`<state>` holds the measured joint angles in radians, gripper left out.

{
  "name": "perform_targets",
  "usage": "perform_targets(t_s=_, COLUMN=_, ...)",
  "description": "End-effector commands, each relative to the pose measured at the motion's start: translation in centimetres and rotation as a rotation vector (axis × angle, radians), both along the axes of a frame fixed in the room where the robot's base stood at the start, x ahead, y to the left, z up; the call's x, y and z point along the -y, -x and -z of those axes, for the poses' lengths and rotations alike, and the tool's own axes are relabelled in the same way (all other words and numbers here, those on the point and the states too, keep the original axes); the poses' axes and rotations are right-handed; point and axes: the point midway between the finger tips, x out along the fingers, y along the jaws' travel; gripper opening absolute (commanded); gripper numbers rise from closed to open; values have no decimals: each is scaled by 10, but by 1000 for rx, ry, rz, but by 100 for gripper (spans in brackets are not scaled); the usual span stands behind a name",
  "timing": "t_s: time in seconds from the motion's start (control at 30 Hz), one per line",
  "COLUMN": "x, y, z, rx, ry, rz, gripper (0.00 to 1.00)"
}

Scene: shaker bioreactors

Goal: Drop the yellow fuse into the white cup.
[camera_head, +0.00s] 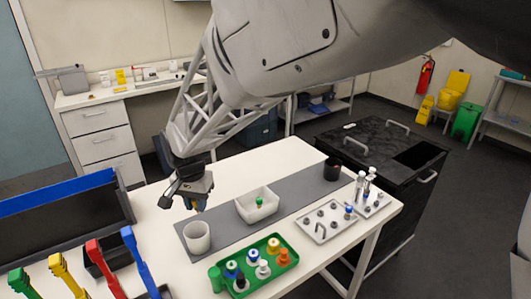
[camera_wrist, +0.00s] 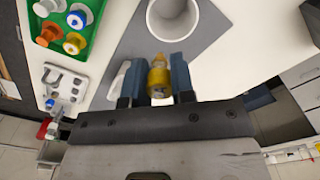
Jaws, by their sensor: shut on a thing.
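The yellow fuse (camera_wrist: 158,78) is held between the two fingers of my gripper (camera_wrist: 157,82) in the wrist view. In the head view my gripper (camera_head: 190,196) is above the table, just up and left of the white cup, shut with a bit of yellow between its fingers. The white cup (camera_head: 197,238) stands upright on the left end of the grey mat. It also shows in the wrist view (camera_wrist: 172,18), beyond the fingertips. The fuse is outside the cup, and its height above the table is hard to tell.
A white tray (camera_head: 250,214) holds a green piece on the grey mat (camera_head: 294,194). A black cup (camera_head: 332,168) stands at the mat's far end. A green tray (camera_head: 219,283) with several coloured fuses lies in front. A metal plate (camera_head: 310,227) with small parts is at right.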

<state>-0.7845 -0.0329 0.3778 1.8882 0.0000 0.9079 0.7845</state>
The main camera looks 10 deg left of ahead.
Motion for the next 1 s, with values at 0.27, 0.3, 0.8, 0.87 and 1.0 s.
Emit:
perform_targets(t_s=0.27, x=0, y=0, z=24, rx=-1, ry=1, rz=0, gripper=0)
perform_targets(t_s=0.3, x=0, y=0, z=28, rx=-1, ry=1, rz=0, gripper=0)
perform_targets(t_s=0.8, x=0, y=0, z=47, rx=-1, ry=1, rz=0, gripper=0)
perform_targets(t_s=0.87, x=0, y=0, z=47, rx=-1, ry=1, rz=0, gripper=0)
perform_targets(t_s=1.0, x=0, y=0, z=47, rx=-1, ry=1, rz=0, gripper=28)
